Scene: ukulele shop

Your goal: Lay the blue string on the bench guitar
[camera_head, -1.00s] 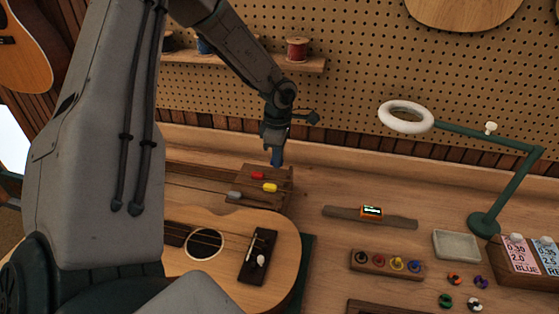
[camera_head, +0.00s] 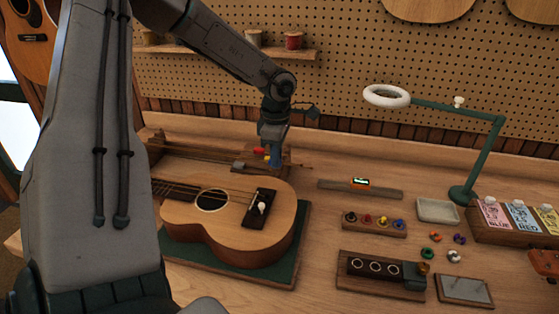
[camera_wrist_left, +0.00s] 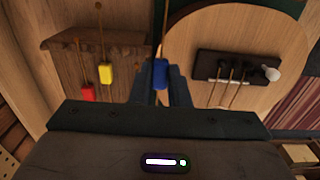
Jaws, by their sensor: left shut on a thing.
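My left gripper (camera_head: 273,160) is shut on the blue string at its blue end piece (camera_wrist_left: 160,74); a thin brown strand runs up from this piece in the left wrist view. The gripper is above the string rack (camera_head: 243,167), behind the bench guitar (camera_head: 231,228) in the head view. The guitar lies face up on a green mat, with its dark bridge (camera_head: 258,215) and a white knob toward the right end. Red (camera_wrist_left: 87,92) and yellow (camera_wrist_left: 106,72) end pieces hang over the rack. My right gripper is not in view.
A ring lamp (camera_head: 386,96) stands at the back right. A tuner on a strip (camera_head: 360,184), a peg block (camera_head: 374,224), a grey tray (camera_head: 437,210) and a dark three-ring block (camera_head: 374,267) lie right of the guitar. Bare bench shows between them.

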